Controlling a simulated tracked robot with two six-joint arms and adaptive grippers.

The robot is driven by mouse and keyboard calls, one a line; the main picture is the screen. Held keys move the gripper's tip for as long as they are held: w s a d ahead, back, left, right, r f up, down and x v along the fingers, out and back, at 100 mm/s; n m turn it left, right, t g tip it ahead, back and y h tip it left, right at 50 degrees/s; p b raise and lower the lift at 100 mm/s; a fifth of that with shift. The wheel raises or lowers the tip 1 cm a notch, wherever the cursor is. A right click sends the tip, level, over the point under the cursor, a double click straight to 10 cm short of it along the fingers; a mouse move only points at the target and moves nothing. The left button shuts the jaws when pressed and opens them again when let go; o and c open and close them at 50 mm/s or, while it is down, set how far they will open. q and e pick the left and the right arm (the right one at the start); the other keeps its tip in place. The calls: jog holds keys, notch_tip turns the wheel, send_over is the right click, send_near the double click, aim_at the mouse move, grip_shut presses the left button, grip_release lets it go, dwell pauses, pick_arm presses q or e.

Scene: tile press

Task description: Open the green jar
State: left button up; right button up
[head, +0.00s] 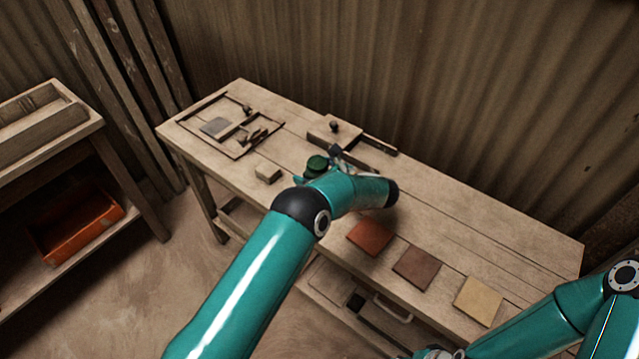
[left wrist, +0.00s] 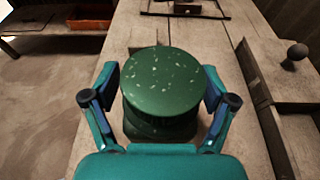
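The green jar (head: 316,165) stands upright on the wooden workbench, with its round speckled lid (left wrist: 162,80) on top. The lid fills the middle of the left wrist view, and the darker body shows below it. My left gripper (left wrist: 160,90) is open, with one finger on each side of the lid. A gap shows between the left finger and the lid; the right finger is very close, and I cannot tell if it touches. In the head view my arm partly hides this gripper.
Orange (head: 370,238), brown (head: 416,266) and yellow (head: 479,300) tiles lie along the bench's front. A small wooden block (head: 267,173) is left of the jar. A framed tray (head: 190,122) lies at the far left, and a wooden press with a knob (head: 322,134) behind the jar.

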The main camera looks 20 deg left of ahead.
pick_arm(q)
jog(key=c, duration=1.2)
jog(key=shift+r, duration=0.5)
notch_tip(320, 180, up, 19)
jog(key=b, duration=0.2)
jog(key=shift+b, duration=0.4)
jog(key=o, duration=0.9)
jog(key=c, duration=1)
grip_shut()
